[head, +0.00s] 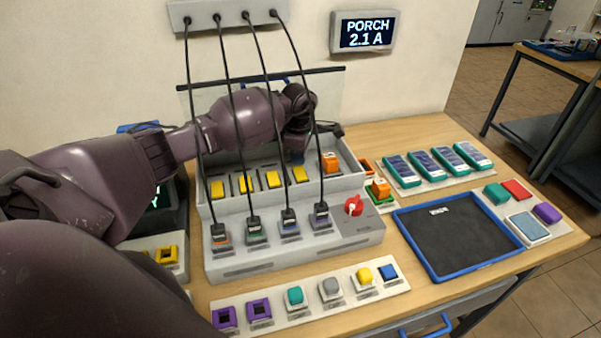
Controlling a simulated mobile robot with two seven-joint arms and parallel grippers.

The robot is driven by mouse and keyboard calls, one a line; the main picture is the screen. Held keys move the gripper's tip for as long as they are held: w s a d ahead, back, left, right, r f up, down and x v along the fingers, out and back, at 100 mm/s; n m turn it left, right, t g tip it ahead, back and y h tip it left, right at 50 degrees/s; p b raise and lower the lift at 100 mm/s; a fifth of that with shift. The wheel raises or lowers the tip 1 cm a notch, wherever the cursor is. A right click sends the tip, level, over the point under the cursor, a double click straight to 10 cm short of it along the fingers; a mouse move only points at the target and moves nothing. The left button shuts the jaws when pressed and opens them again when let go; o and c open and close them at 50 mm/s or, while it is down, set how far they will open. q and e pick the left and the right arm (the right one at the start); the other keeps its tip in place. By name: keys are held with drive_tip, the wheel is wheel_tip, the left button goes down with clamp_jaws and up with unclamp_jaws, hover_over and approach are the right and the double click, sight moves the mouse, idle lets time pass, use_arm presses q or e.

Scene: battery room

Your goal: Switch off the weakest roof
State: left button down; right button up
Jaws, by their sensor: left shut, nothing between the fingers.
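The wall display (365,33) reads "PORCH 2.1 A". A grey console (295,255) stands on the wooden bench, with several black cables from a wall box (222,12) plugged into its front. Behind the plugs is a row of yellow tabs (246,184). An orange block (329,162) sits at the row's right end. A red rotary knob (354,206) is at the console's right. My left arm reaches across from the left, and my left gripper (297,156) points down, shut and empty, behind the rightmost yellow tab; its fingertips are small and partly hidden. My right gripper is not in view.
Several small solar panels (429,163) lie at the back right. A blue-rimmed black tray (397,219) is to the right, mostly bare. A strip of coloured buttons (331,287) runs along the front. Another orange block (380,187) stands beside the console.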

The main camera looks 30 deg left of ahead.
use_arm(q)
drive_tip(key=shift+f, duration=0.1)
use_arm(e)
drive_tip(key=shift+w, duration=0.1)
use_arm(q)
drive_tip(key=shift+f, duration=0.2)
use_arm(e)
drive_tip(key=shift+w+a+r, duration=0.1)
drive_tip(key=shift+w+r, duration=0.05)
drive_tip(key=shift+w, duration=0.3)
use_arm(q)
drive_tip(key=shift+f+b, duration=0.2)
drive_tip(key=shift+b, duration=0.15)
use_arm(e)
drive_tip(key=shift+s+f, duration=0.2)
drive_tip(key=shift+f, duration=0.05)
use_arm(q)
drive_tip(key=shift+f, duration=0.2)
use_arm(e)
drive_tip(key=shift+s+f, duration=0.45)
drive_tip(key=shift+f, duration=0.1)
use_arm(q)
drive_tip(key=shift+f, duration=0.15)
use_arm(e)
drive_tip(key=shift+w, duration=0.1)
use_arm(q)
drive_tip(key=shift+f+b, duration=0.1)
drive_tip(key=shift+b, duration=0.25)
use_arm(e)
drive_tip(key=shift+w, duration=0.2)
